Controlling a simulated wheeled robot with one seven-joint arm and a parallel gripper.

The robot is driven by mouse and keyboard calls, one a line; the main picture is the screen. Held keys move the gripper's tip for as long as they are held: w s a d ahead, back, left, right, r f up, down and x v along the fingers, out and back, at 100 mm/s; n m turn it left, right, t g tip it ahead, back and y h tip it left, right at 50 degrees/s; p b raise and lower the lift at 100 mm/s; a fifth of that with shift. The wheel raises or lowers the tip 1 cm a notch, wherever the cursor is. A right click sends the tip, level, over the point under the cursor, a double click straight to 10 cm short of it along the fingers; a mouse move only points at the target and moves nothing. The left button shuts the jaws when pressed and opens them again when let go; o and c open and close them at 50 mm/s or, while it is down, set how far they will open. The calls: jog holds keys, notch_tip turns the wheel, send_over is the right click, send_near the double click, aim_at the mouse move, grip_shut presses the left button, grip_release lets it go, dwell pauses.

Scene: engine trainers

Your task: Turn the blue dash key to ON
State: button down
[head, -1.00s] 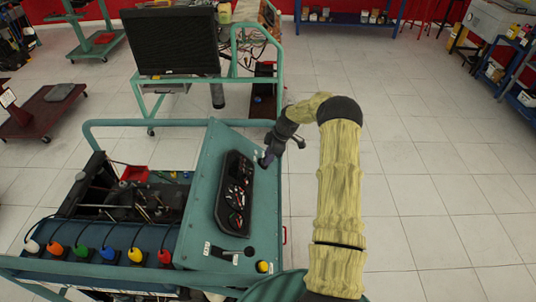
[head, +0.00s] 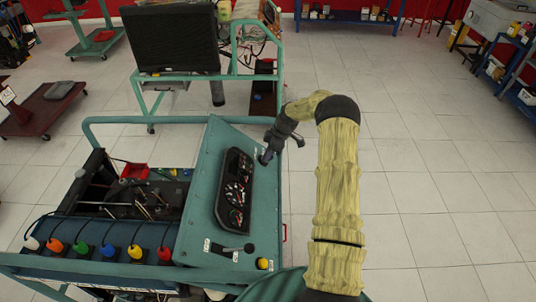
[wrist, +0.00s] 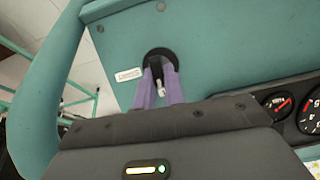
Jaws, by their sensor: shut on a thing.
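The dash key sits in a round black switch (wrist: 160,55) on the teal sloped dash panel (wrist: 215,40). My gripper (wrist: 158,88) has its two purple fingers against the switch, shut on the key. The key is mostly hidden between them; only a small pale piece (wrist: 155,93) shows, and its blue colour cannot be made out. In the head view my gripper (head: 266,157) reaches the panel's upper right edge, and the key is hidden there. A small white label (wrist: 128,74) is left of the switch; its text is unreadable.
The gauge cluster (head: 234,190) lies left of my gripper in the head view. A black lever (head: 235,248) and a yellow button (head: 262,264) are lower on the panel. A teal tube rail (head: 150,121) runs behind. The floor at right is clear.

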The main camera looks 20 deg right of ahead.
jog(key=m+b, duration=0.2)
jog(key=m+g+b, duration=0.1)
jog(key=shift+w+d+f+m+y, duration=0.1)
jog(key=shift+w+d+m+y, duration=0.05)
jog(key=shift+w+m+y, duration=0.15)
jog(key=shift+w+d+m+g+y+b, duration=0.1)
jog(key=shift+m+g+y+b, duration=0.15)
jog(key=shift+m+b, duration=0.5)
jog(key=shift+w+d+m+g+y+b, duration=0.1)
jog(key=shift+m+g+y+b, duration=0.15)
jog(key=shift+m, duration=0.9)
jog(key=c, duration=1.5)
grip_release()
jog(key=shift+s, duration=0.1)
